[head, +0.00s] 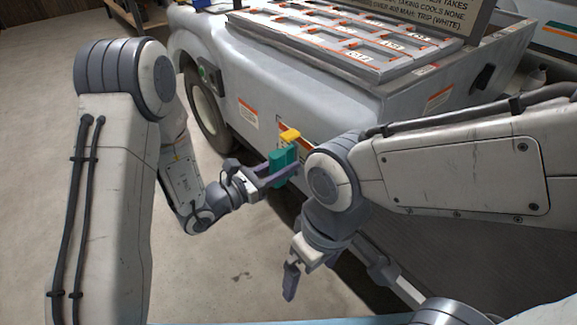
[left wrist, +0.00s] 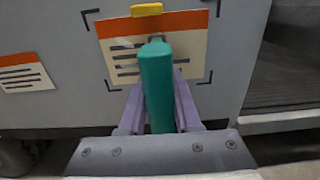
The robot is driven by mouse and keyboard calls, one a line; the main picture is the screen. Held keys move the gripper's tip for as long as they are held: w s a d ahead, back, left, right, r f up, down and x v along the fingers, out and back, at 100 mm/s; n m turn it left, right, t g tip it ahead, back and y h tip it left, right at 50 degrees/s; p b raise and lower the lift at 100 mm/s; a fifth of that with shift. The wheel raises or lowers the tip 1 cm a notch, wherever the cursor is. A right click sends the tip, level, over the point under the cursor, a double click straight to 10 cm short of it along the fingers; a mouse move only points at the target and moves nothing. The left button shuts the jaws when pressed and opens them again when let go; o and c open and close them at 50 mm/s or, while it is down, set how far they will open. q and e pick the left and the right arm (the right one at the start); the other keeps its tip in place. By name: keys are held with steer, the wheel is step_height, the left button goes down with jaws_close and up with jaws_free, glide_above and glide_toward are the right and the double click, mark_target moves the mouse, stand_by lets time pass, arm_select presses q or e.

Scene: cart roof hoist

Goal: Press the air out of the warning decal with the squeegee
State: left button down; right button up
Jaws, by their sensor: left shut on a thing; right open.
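My left gripper (head: 279,174) is shut on the green squeegee (head: 281,160) in front of the cart's side. In the left wrist view the squeegee (left wrist: 156,85) stands upright between the purple fingers, its dark tip over the decal. The warning decal (left wrist: 195,48), with an orange top and dark text lines, lies on the grey panel inside dark corner marks. Whether the tip touches it, I cannot tell. A yellow block (left wrist: 146,9) sits at the decal's upper edge. In the head view my right arm partly hides the decal (head: 304,147). My right gripper (head: 293,270) is open and empty, lower down.
The pale cart (head: 300,85) carries a tray of labelled slots (head: 350,40) and a sign (head: 430,15) on top. Another orange-and-white label (head: 248,115) is left of the decal, near the wheel (head: 205,110). The floor (head: 215,255) at front left is clear.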

arm_select(q)
steer(key=shift+w+a+p, duration=0.25)
steer(key=shift+w+a, duration=0.7)
steer(key=shift+w, duration=0.2)
steer(key=shift+w+a+p, duration=0.2)
steer(key=shift+w+a, duration=0.7)
steer(key=shift+w, duration=0.2)
glide_toward(282, 146)
steer(key=shift+s+a, duration=0.25)
steer(key=shift+a, duration=0.05)
